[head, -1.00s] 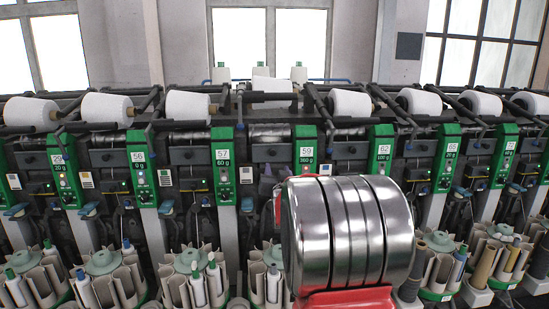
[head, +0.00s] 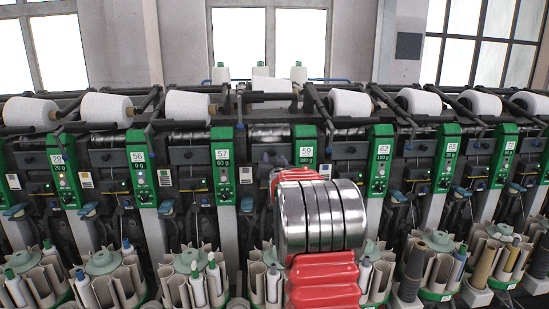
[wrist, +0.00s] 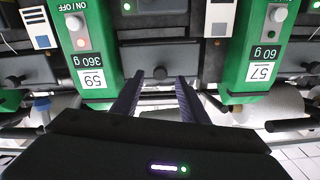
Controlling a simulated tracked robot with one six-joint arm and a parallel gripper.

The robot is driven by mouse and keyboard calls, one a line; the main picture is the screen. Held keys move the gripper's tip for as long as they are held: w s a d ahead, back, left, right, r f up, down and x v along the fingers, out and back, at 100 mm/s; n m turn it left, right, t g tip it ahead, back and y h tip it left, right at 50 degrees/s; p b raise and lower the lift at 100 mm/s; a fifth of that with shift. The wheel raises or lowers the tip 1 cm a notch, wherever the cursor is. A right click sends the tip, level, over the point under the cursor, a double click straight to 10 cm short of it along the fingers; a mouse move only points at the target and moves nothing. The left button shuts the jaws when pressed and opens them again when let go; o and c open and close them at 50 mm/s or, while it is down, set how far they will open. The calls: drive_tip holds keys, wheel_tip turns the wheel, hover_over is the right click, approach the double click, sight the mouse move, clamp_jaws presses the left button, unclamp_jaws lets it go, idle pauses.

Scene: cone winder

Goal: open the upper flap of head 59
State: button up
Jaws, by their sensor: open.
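The green panel of head 59 (head: 306,146) stands near the middle of the head view, its lower part hidden by my arm. In the wrist view, which is upside down, this panel (wrist: 88,50) is at the left and the green panel of head 57 (wrist: 258,50) at the right. A dark flap-like plate with a small knob (wrist: 160,73) lies between the two panels. My gripper (wrist: 158,82) is open, its dark purple fingers pointing at this knob, one tip on each side of it in the picture. I cannot tell whether they touch.
Green-panelled heads stand in a row on both sides, close together. White cones (head: 187,105) sit along the top, and bobbin magazines (head: 193,278) stand in front below. In the wrist view, a dark rod (wrist: 288,124) and white cones are near the gripper.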

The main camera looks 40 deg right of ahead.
sight(274, 154)
drive_tip(key=shift+x, duration=1.6)
drive_tip(key=shift+c, duration=0.4)
clamp_jaws()
drive_tip(key=shift+s+d, duration=0.1)
drive_tip(key=shift+d, duration=0.15)
